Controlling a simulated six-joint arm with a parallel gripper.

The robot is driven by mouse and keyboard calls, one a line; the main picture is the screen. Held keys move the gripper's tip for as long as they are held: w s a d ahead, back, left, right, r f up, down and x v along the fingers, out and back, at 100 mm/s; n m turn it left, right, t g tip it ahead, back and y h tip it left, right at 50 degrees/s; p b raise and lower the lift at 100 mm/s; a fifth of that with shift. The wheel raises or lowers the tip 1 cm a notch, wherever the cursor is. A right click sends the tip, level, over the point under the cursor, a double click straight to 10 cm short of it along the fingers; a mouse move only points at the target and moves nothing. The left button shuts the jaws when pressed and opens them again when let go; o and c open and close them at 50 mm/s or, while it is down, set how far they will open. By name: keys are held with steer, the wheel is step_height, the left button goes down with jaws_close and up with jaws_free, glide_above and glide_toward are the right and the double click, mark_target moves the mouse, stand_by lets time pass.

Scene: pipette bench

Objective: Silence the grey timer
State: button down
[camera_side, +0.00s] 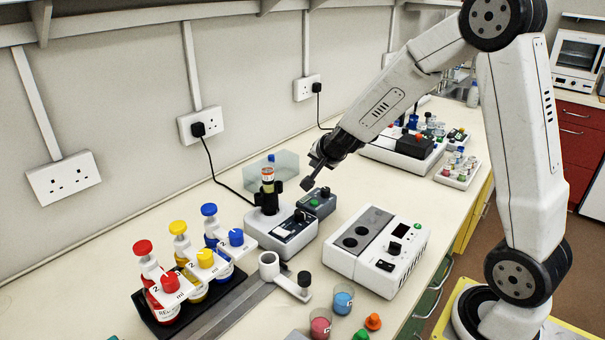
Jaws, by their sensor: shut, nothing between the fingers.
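A small dark grey box (317,204), which looks like the grey timer, sits on the bench just right of a white mixer-like device. It has a sloped front with a small green spot and a dark knob or button on top. My gripper (307,185) is shut and empty. Its fingers point down and to the left, at the box's upper back edge in the picture. I cannot tell whether the fingertips touch the box or hover above it. The box's display is too small to read.
The white device (290,229) holds an upright vial (267,174) close by on the left. A white block with two dark wells (395,262) stands in front right. Bottles with pumps (160,280) fill a black tray at left. A clear bin (285,163) stands behind.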

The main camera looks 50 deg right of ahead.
mark_target(315, 204)
steer(key=shift+f, duration=0.3)
steer(key=shift+f, duration=4.1)
steer(key=shift+f, duration=0.85)
steer(key=shift+r, duration=0.1)
stand_by(0.6)
steer(key=shift+r, duration=0.75)
steer(key=shift+r, duration=0.15)
steer(key=shift+r, duration=2.35)
